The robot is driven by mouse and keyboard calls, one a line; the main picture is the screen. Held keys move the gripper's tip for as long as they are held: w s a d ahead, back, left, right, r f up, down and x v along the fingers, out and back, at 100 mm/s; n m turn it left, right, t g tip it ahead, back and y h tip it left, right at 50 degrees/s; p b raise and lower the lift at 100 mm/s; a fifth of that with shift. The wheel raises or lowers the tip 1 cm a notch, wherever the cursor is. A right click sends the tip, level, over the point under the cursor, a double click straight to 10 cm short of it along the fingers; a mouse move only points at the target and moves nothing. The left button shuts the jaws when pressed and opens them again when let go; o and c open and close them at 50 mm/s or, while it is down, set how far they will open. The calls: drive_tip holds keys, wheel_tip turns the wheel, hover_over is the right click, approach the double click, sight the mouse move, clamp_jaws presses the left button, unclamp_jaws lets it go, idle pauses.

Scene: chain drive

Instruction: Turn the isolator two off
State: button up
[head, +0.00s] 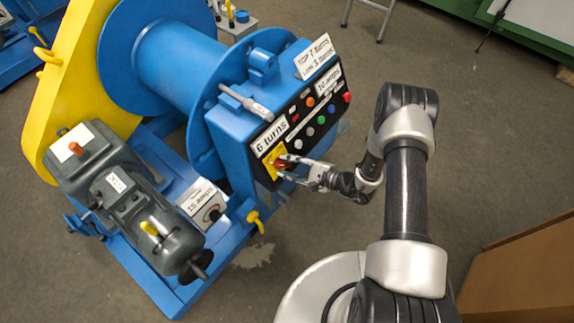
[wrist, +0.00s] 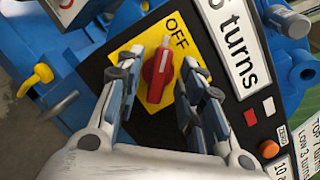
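A red rotary isolator knob (wrist: 158,74) sits on a yellow plate (wrist: 181,57) on the dark front panel in the wrist view. Its white-marked end points up, close beside the printed word OFF. No number for this isolator is readable. My gripper (wrist: 163,64) is open, with one finger on each side of the knob and visible yellow gaps between. In the head view my gripper (head: 283,168) is at the lower left of the panel and partly covers the knob. Whether the fingertips touch the plate cannot be told.
A "6 turns" label (head: 269,137) and several coloured buttons (head: 310,101) are beside the knob. A small box (head: 204,203) with a red-and-dark part sits lower left. A yellow lever (head: 255,219) juts out below the panel.

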drive_tip(key=v, duration=1.1)
drive_tip(key=s+a+r+n+g+h, duration=0.1)
drive_tip(key=s+a+r+n+g, duration=0.25)
drive_tip(key=r, duration=0.75)
drive_tip(key=s+a+r+n+g+h, duration=0.1)
drive_tip(key=s+r+n+g, duration=0.4)
drive_tip(key=r, duration=0.6)
drive_tip(key=s+d+r+n+t+h, duration=0.3)
drive_tip(key=s+d+r+h, duration=0.1)
drive_tip(key=r, duration=0.4)
drive_tip(key=s+d+r+n+t+h, duration=0.3)
drive_tip(key=s+d+r+h, duration=0.2)
drive_tip(key=s+r+h, duration=0.1)
drive_tip(key=shift+s+r+n+h, duration=0.35)
drive_tip(key=shift+s+r+h, duration=0.05)
drive_tip(key=shift+s+r, duration=0.5)
drive_tip(key=shift+a, duration=0.1)
